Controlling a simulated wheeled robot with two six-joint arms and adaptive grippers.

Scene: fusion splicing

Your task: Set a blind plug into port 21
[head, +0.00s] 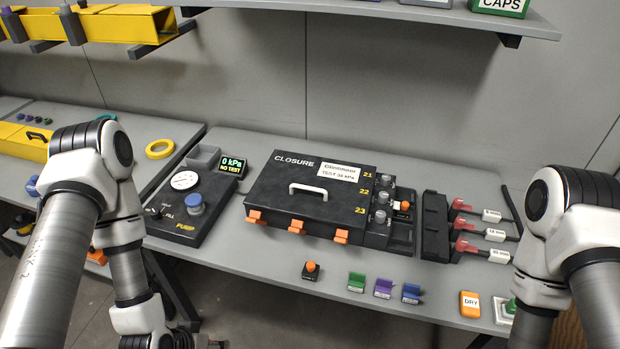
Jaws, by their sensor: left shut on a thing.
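The black closure box (285,205) lies on the bench with a white handle and a label on its lid. Yellow numbers 21, 22 and 23 run down its right side. Beside them are grey round port fittings, with the one by 21 (388,181) farthest back. A small orange-topped piece (404,205) sits right of the ports. A black block with an orange knob (311,270) stands in front of the box. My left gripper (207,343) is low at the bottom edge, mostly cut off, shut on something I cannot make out. My right gripper is out of frame.
A pump unit (175,210) with gauge stands left of the box. A black rack (436,225) with red-ended tools is at right. Green (356,282), purple (383,288) and blue (411,293) blocks and an orange DRY piece (470,304) line the front edge.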

